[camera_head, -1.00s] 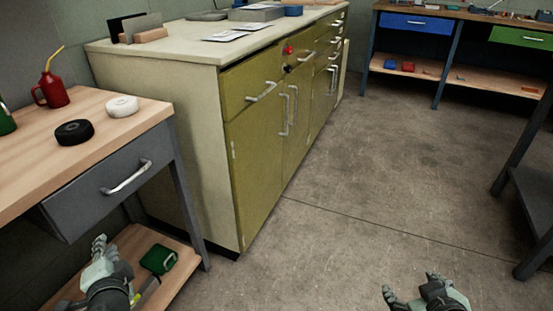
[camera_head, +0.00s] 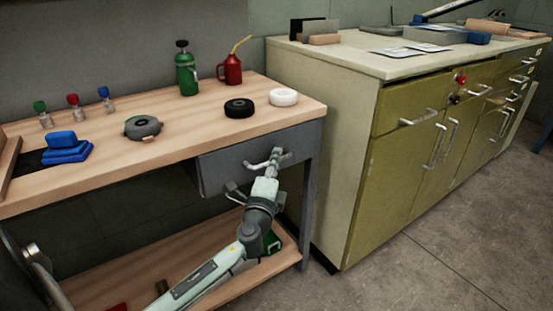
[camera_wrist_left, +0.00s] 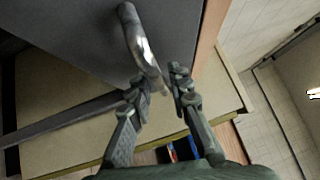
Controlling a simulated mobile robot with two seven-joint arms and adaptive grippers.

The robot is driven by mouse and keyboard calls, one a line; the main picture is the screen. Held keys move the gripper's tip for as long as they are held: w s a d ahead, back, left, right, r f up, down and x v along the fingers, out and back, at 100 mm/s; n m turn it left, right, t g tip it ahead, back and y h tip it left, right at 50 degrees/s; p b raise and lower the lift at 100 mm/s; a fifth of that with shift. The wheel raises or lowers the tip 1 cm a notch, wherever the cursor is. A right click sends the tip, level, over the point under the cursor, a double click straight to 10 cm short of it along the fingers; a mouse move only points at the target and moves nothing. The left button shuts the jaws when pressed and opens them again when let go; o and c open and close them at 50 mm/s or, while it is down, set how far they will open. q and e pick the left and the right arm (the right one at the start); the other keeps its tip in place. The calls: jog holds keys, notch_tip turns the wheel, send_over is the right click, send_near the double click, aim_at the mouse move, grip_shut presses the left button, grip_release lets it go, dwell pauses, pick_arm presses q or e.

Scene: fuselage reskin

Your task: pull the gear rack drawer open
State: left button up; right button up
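The grey drawer (camera_head: 222,171) hangs under the right end of the wooden workbench (camera_head: 190,150). Its front looks closed, with a curved metal handle (camera_head: 254,165) on it. My left gripper (camera_head: 273,163) is at the handle, its arm reaching up from below. In the left wrist view, the handle (camera_wrist_left: 138,38) runs down towards the gap between my two fingertips (camera_wrist_left: 161,80). The fingers stand apart, with the handle's lower end at or between the tips. I cannot tell whether they touch it. My right gripper is out of view.
The bench top holds a black roll (camera_head: 239,108), a white roll (camera_head: 284,97), a red oil can (camera_head: 231,70) and a green bottle (camera_head: 186,72). A green item (camera_head: 271,243) lies on the lower shelf. An olive cabinet (camera_head: 400,170) stands to the right; floor in front is clear.

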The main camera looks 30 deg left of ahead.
pick_arm(q)
jog(key=shift+w, duration=0.15)
jog(key=shift+c, duration=0.5)
grip_shut()
